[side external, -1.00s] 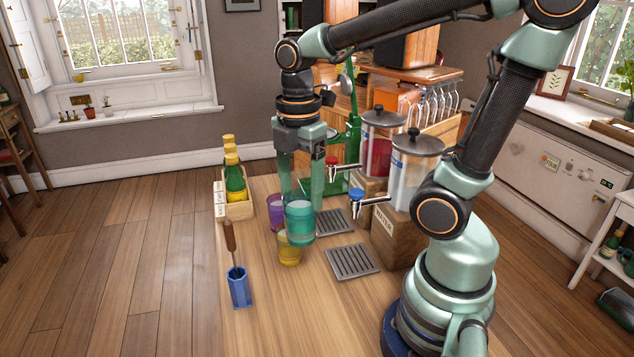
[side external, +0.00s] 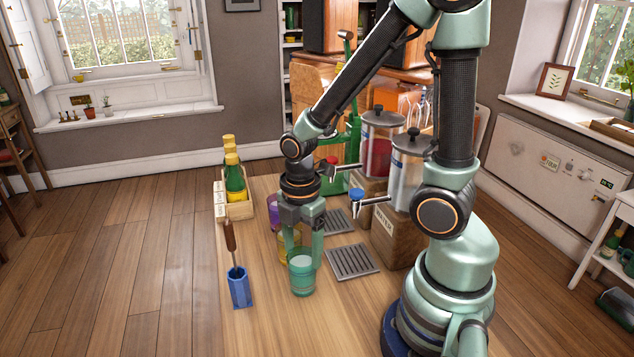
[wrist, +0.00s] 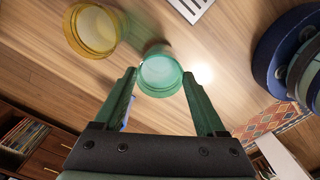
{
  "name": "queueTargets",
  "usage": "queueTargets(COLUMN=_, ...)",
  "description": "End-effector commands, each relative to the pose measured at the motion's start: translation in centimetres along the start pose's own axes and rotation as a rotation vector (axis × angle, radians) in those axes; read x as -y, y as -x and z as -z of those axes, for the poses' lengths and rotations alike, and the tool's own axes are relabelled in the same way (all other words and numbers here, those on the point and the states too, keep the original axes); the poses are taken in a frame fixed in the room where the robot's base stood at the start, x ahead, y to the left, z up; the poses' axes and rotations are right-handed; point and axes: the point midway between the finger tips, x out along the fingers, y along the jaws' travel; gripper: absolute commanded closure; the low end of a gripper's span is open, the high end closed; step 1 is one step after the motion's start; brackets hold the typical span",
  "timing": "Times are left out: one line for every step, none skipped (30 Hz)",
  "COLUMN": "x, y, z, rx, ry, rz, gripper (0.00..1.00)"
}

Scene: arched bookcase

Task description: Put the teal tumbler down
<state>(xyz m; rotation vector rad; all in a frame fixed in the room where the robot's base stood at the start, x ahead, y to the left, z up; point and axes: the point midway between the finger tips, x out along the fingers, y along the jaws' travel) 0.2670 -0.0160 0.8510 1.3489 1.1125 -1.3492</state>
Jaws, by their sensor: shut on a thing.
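The teal tumbler (side external: 302,275) is upright, at or just above the wooden counter, with pale contents inside. My gripper (side external: 303,258) is shut on it, one finger on each side. In the wrist view the tumbler (wrist: 160,73) sits between the fingertips of my gripper (wrist: 161,80). I cannot tell for sure whether its base touches the wood. A yellow tumbler (side external: 286,248) stands just behind it, partly hidden by my gripper; it also shows at the upper left of the wrist view (wrist: 93,30). A purple tumbler (side external: 273,212) stands farther back, partly hidden.
A blue holder (side external: 239,288) with a wooden-handled tool stands left on the counter (side external: 270,325). A bottle crate (side external: 238,209) is behind it. A drip tray (side external: 352,262) and the water dispenser (side external: 395,238) are right. The front counter is clear.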

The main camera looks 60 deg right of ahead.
Motion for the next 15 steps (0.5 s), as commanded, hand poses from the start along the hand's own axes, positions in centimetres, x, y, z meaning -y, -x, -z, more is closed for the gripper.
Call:
queueTargets(x=-0.02, y=0.02, z=0.00, rx=0.000, ry=0.000, rz=-0.001, gripper=1.00)
queueTargets(x=-0.02, y=0.03, z=0.00, rx=0.000, ry=0.000, rz=-0.001, gripper=1.00)
queueTargets(x=-0.02, y=0.03, z=0.00, rx=0.000, ry=0.000, rz=-0.001, gripper=1.00)
queueTargets(x=-0.02, y=0.04, z=0.00, rx=0.000, ry=0.000, rz=-0.001, gripper=1.00)
queueTargets(x=-0.02, y=0.04, z=0.00, rx=0.000, ry=0.000, rz=-0.001, gripper=1.00)
queueTargets(x=-0.02, y=0.00, z=0.00, rx=0.000, ry=0.000, rz=-0.001, gripper=1.00)
queueTargets(x=-0.01, y=-0.06, z=0.00, rx=0.000, ry=0.000, rz=0.000, gripper=1.00)
queueTargets(x=0.00, y=-0.15, z=0.00, rx=0.000, ry=0.000, rz=0.001, gripper=1.00)
queueTargets(x=0.00, y=-0.27, z=0.00, rx=0.000, ry=0.000, rz=0.001, gripper=1.00)
queueTargets(x=0.00, y=-0.28, z=0.00, rx=0.000, ry=0.000, rz=0.000, gripper=0.19)
queueTargets(x=0.00, y=-0.26, z=0.00, rx=0.000, ry=0.000, rz=0.000, gripper=0.08)
queueTargets(x=0.00, y=-0.25, z=0.00, rx=0.000, ry=0.000, rz=0.000, gripper=0.00)
queueTargets(x=0.00, y=-0.25, z=0.00, rx=0.000, ry=0.000, rz=0.000, gripper=0.00)
queueTargets(x=0.00, y=-0.25, z=0.00, rx=0.000, ry=0.000, rz=0.000, gripper=0.00)
queueTargets(x=0.00, y=-0.24, z=0.00, rx=0.000, ry=0.000, rz=0.000, gripper=0.00)
